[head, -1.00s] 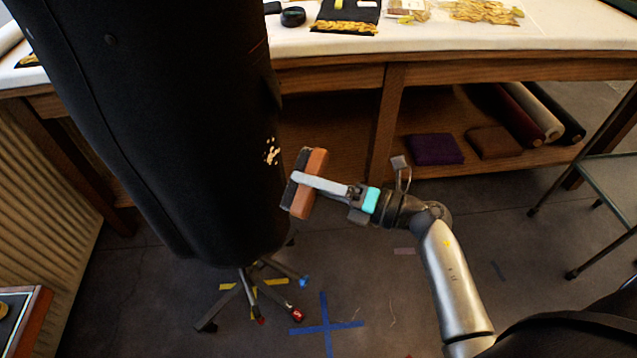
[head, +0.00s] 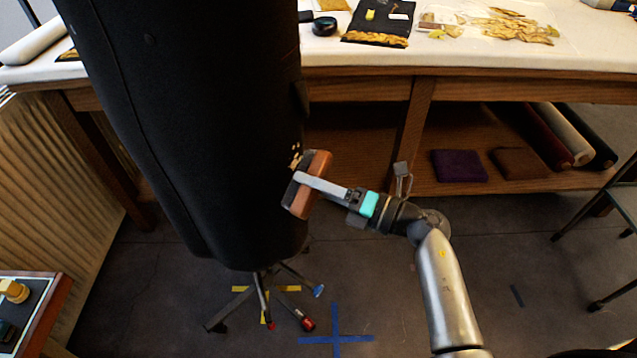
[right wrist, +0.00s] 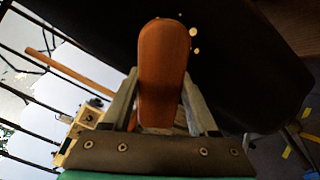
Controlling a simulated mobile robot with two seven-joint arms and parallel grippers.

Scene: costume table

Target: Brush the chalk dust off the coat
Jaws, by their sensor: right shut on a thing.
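The black coat (head: 190,130) hangs on a wheeled stand on the left in the head view. A small patch of pale chalk dust (head: 295,160) shows near its right edge, partly hidden by the brush. Pale specks (right wrist: 194,32) also show beside the brush in the right wrist view. My right gripper (head: 305,184) is shut on a brush (head: 318,170) with a brown wooden back and dark bristles. The bristle side faces the coat at its right edge; I cannot tell whether it touches. The brush back (right wrist: 163,70) fills the middle of the right wrist view. My left gripper is not in view.
A long table (head: 470,60) with a white cloth and gold trims stands behind. Its lower shelf holds folded purple cloth (head: 460,166) and fabric rolls (head: 560,140). A chair (head: 610,210) stands at the right. The floor by the blue tape cross (head: 336,338) is clear.

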